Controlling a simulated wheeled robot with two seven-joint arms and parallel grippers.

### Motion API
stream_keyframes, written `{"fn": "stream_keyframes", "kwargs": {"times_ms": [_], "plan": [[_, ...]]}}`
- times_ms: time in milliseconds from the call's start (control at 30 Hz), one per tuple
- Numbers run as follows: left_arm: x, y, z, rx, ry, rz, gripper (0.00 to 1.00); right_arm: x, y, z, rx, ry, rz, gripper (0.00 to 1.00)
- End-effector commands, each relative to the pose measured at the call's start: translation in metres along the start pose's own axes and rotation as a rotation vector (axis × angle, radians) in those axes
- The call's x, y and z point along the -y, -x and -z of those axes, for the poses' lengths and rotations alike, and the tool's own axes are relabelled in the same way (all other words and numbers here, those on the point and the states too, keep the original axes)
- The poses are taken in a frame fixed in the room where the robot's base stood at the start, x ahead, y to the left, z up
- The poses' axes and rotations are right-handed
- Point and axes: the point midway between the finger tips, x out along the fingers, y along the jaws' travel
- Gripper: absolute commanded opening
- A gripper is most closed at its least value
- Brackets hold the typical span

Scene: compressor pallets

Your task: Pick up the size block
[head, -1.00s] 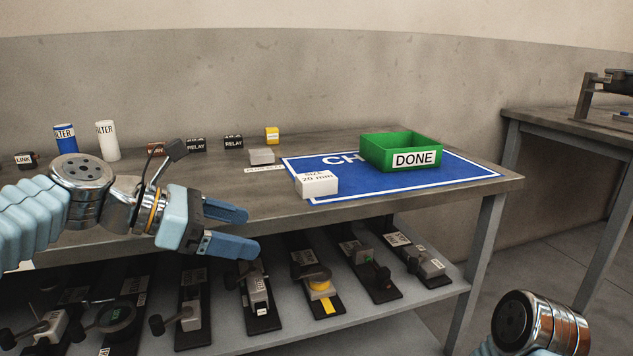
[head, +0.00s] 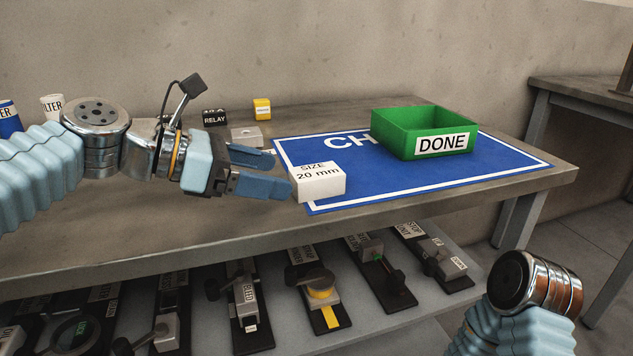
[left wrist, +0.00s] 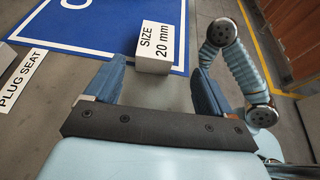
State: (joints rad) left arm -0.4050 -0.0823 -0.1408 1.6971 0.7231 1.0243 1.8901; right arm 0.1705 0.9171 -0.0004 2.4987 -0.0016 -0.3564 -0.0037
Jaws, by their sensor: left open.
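The white size block (head: 318,182), labelled "SIZE 20 mm", sits on the left front corner of the blue mat (head: 395,186). It also shows in the left wrist view (left wrist: 154,48), just beyond the fingers and between their lines. My left gripper (head: 272,172) is open and empty, just left of the block, with its fingers pointing toward it. In the left wrist view the two blue fingers (left wrist: 157,80) are spread wider than the block. My right arm shows at the lower right, but its gripper is out of view.
A green "DONE" bin (head: 420,134) stands on the mat behind and right of the block. A grey block (head: 246,137), a relay (head: 215,117) and a yellow block (head: 262,109) stand behind my gripper. A lower shelf (head: 265,294) holds several fixtures.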

Motion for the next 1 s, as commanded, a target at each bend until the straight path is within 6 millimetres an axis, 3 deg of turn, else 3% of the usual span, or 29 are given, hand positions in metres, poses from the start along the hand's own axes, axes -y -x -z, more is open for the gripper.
{"fn": "stream_keyframes", "kwargs": {"times_ms": [533, 833, 867, 1000], "plan": [[-0.008, -0.071, -0.002, 0.000, -0.001, 0.002, 0.83, -0.003, -0.013, -0.001, 0.003, 0.001, 0.003, 0.43], [-0.008, -0.078, -0.004, 0.001, -0.001, 0.000, 0.83, -0.003, -0.013, -0.001, 0.004, 0.001, 0.004, 0.43], [-0.008, -0.078, -0.004, 0.001, -0.001, 0.000, 0.81, -0.003, -0.013, -0.001, 0.004, 0.001, 0.004, 0.43], [-0.008, -0.078, -0.004, 0.001, -0.001, 0.000, 0.60, -0.003, -0.013, -0.001, 0.004, 0.001, 0.004, 0.43]]}}
